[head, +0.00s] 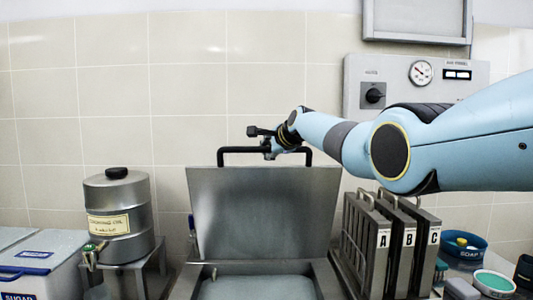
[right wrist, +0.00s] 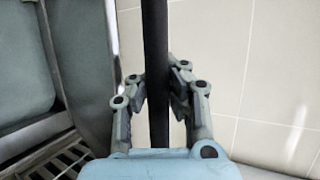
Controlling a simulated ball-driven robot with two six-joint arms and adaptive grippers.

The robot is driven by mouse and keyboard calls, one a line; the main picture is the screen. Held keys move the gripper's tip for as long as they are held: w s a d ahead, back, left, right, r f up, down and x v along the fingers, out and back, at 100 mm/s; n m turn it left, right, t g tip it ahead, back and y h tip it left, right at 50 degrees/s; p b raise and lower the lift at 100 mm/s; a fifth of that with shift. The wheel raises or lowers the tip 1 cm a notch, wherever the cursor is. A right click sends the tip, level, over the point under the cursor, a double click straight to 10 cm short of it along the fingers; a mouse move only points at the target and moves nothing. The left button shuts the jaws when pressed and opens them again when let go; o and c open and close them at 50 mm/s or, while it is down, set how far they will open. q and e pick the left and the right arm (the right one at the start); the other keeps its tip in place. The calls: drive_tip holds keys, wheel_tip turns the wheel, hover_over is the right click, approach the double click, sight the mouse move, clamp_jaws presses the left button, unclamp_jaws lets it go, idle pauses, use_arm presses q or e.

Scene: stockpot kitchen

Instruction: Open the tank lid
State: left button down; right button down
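The tank lid (head: 262,215) is a grey metal plate that stands raised, nearly upright, at the back of the tank (head: 322,278). The tank's opening shows below it. A black bar handle (head: 235,150) runs along the lid's top edge. My right gripper (head: 268,143) is at the middle of this handle. In the right wrist view the black handle (right wrist: 156,40) passes between the two fingers of my right gripper (right wrist: 158,85), which appear closed against its sides. My left gripper is not in view.
A metal cooking oil canister (head: 122,215) stands on a stand to the left, with a sugar bin (head: 40,262) beyond it. Racks marked A, B and C (head: 408,245) stand close on the right. A gauge panel (head: 390,85) is on the tiled wall behind.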

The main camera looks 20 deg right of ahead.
drive_tip(key=c, duration=1.5)
unclamp_jaws()
drive_tip(key=shift+r, duration=0.6)
drive_tip(key=shift+s, duration=0.25)
drive_tip(key=shift+s+f, duration=0.1)
drive_tip(key=shift+f, duration=0.4)
drive_tip(key=shift+s, duration=0.15)
drive_tip(key=v, duration=1.2)
drive_tip(key=shift+r, duration=0.25)
drive_tip(key=shift+w, duration=0.2)
